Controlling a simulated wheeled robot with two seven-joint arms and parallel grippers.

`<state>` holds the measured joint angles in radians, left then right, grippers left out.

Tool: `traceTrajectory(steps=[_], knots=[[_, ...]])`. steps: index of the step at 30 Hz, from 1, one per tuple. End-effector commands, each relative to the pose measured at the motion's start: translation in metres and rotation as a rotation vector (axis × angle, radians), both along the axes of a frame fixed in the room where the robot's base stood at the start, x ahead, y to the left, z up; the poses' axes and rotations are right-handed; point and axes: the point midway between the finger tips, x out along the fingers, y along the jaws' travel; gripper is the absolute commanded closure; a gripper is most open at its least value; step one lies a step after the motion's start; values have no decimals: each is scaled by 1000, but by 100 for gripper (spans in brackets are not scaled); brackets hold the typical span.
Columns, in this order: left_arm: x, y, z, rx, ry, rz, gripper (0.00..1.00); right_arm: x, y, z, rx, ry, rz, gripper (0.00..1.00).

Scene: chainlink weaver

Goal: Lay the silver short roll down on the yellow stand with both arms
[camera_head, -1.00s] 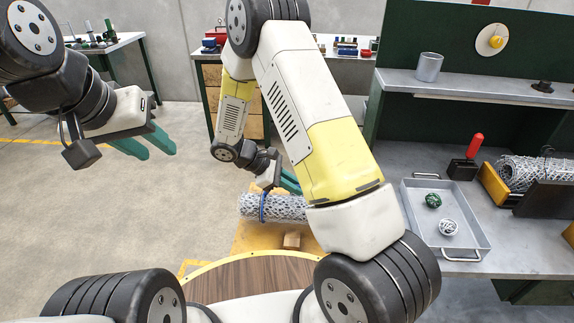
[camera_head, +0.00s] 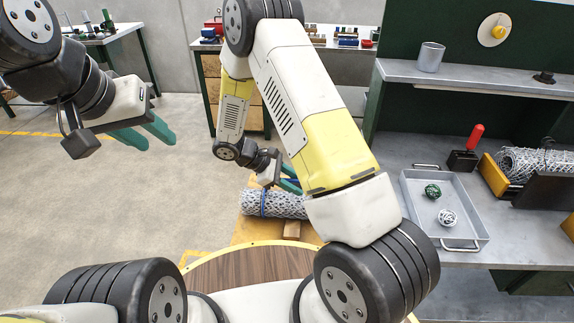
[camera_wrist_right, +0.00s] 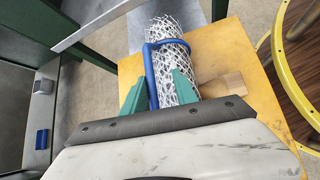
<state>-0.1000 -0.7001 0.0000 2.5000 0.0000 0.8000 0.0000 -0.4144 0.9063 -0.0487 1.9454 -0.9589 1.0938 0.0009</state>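The silver short roll (camera_head: 278,204), a mesh cylinder with a blue band round it, lies on its side on the yellow stand (camera_head: 246,231). In the right wrist view the roll (camera_wrist_right: 172,60) and the stand (camera_wrist_right: 255,90) also show, with the blue band (camera_wrist_right: 151,75) near the fingers. My right gripper (camera_head: 289,179) is just above the roll. Its green fingers are apart in the wrist view (camera_wrist_right: 160,93), with the roll seen between and beyond them; contact cannot be told. My left gripper (camera_head: 146,133) is open and empty, high and well left of the stand.
A small wooden block (camera_head: 292,229) sits on the stand by the roll. A round wooden table with a yellow rim (camera_head: 230,272) is in front. The grey workbench at right holds a tray (camera_head: 472,236) with two balls and another mesh roll (camera_head: 530,162). Floor at left is clear.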

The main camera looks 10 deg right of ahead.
Motion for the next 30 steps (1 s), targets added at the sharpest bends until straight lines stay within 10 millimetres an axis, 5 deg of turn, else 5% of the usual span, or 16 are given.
traceTrajectory(steps=[21,26,30], knots=[[0,0,0,0,0,0,64,6,83,78,1,-1,1,66],[0,0,0,0,0,0,64,4,83,94,33,-18,-30,66],[0,0,0,0,0,0,64,-7,67,131,147,-81,-136,66]])
